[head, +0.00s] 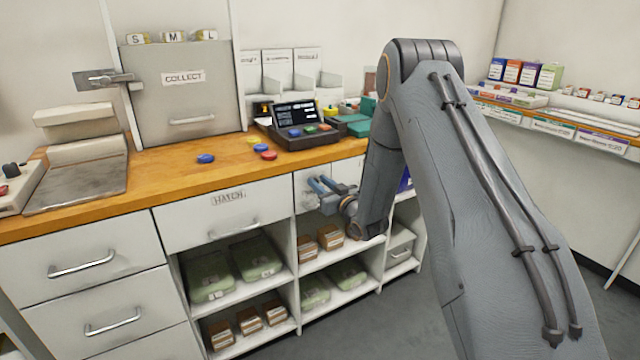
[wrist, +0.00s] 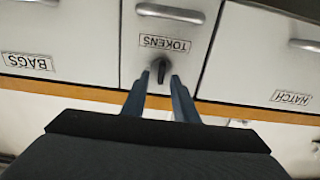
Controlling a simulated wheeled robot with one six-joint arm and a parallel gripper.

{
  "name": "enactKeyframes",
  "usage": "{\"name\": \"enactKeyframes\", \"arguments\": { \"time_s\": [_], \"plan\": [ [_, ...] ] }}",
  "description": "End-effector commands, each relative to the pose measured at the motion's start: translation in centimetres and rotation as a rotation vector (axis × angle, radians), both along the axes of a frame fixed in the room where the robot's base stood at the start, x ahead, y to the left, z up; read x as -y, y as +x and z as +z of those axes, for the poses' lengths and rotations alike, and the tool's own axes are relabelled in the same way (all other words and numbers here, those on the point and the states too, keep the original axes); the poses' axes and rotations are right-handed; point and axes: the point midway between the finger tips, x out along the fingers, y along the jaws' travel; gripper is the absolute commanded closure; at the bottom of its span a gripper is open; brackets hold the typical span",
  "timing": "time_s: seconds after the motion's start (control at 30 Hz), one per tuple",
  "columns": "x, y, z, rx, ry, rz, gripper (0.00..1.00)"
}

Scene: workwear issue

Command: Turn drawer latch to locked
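The small white TOKENS drawer (wrist: 145,60) is in the middle of the wrist view, which shows the cabinet upside down. Its dark latch (wrist: 162,65) sits between the TOKENS label and the wooden counter edge, with its long side about vertical in the picture. My gripper (wrist: 161,77) has its two blue-grey fingers apart, one on each side of the latch, with a gap visible. In the head view my gripper (head: 318,184) is in front of the same drawer (head: 343,172), just below the counter; the latch is hidden there.
The HATCH drawer (head: 185,217) is left of the TOKENS drawer in the head view. Above is the wooden counter (head: 180,167) with coloured discs and a terminal (head: 297,118). Open shelves with packs (head: 330,237) lie below. The BAGS front (wrist: 60,85) is beside the TOKENS drawer.

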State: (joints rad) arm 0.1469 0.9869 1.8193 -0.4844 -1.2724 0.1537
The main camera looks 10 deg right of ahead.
Motion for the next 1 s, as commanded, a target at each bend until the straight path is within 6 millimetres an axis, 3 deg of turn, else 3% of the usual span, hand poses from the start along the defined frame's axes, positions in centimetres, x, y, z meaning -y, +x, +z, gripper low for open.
{"name": "enactKeyframes", "arguments": {
  "time_s": [0.27, 0.4, 0.43, 0.77, 1.0],
  "plan": [
    [-0.03, 0.1, -0.04, -0.001, 0.0, 0.0, 0.75],
    [-0.02, 0.1, -0.04, -0.001, 0.0, 0.0, 0.99],
    [-0.02, 0.1, -0.04, -0.001, 0.0, 0.0, 1.0],
    [-0.04, 0.09, -0.05, 0.006, -0.022, -0.001, 1.0],
    [-0.18, 0.08, -0.13, 0.043, -0.132, 0.0, 1.0]
  ]
}}
